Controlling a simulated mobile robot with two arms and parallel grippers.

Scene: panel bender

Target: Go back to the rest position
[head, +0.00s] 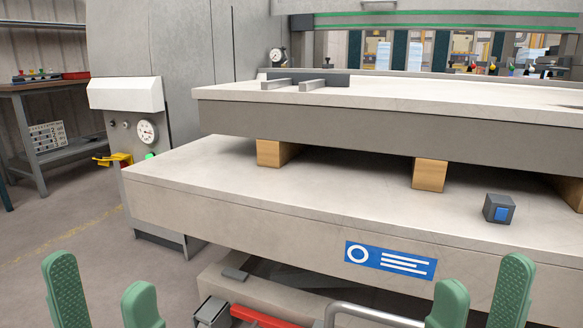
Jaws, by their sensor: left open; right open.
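My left gripper (103,296) shows at the bottom left of the head view. Its two green textured fingers are spread apart with nothing between them. My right gripper (481,300) shows at the bottom right, also with two green fingers apart and empty. Both stand in front of the panel bender's lower table (230,200) and touch nothing that I can see. The arms behind the fingers are out of the picture.
A thick upper slab (330,128) rests on wooden blocks (429,174) above the lower table. A small dark box with a blue button (499,209) sits on the lower table at the right. A red bar (262,316) and a metal rail (365,316) lie low in front. Floor at left is open.

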